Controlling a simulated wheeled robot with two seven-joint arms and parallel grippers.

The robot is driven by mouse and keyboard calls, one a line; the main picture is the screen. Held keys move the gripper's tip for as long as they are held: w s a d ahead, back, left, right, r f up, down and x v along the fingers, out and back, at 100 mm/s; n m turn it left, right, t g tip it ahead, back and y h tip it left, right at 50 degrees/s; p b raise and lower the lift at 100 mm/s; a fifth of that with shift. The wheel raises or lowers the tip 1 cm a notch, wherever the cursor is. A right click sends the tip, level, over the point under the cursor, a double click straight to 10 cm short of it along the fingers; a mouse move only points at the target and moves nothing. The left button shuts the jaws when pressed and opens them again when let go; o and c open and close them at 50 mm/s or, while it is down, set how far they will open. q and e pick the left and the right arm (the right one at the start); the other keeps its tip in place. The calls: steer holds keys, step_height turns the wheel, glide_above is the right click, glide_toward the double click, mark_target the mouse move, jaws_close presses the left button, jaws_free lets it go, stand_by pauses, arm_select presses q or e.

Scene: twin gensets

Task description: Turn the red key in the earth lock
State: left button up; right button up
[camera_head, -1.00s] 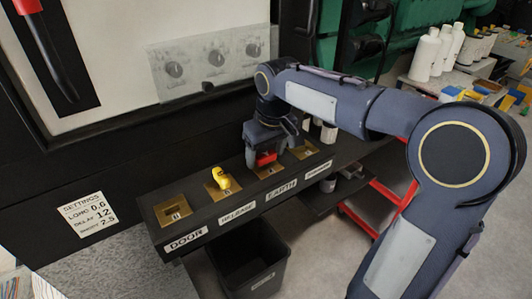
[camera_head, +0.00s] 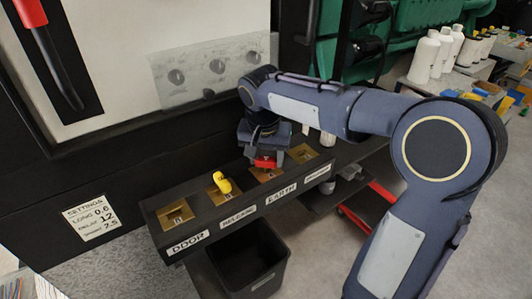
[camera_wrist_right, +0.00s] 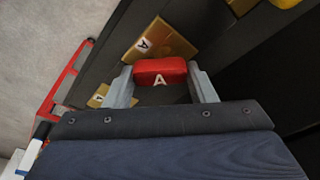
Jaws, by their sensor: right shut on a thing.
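My right gripper (camera_head: 264,158) is shut on the red key (camera_head: 265,162), above the lock plate at the EARTH label (camera_head: 281,194). In the right wrist view the red key (camera_wrist_right: 160,72) shows a white "A" and sits between the two grey fingers. A brass plate (camera_wrist_right: 160,42) marked "A" shows just behind it. That plate also shows partly in the head view as the earth lock (camera_head: 265,174). The key's shaft is hidden, so I cannot tell how deep it sits. My left gripper is not in view.
A yellow key (camera_head: 222,183) stands in the RELEASE lock plate (camera_head: 218,194). The DOOR plate (camera_head: 175,213) is to its left, and another brass plate (camera_head: 302,153) is to the right. A black bin (camera_head: 245,262) stands below the shelf. White bottles (camera_head: 425,57) stand at the back right.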

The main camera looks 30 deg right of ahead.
steer(key=m+p, duration=0.1)
steer(key=m, duration=0.4)
steer(key=shift+r+g+h, duration=0.15)
steer(key=shift+g+h, duration=0.25)
steer(key=m, duration=0.4)
steer(key=shift+m+g+p, duration=0.3)
steer(key=shift+g+p, duration=0.1)
steer(key=o, duration=1.2)
steer(key=shift+c, duration=0.2)
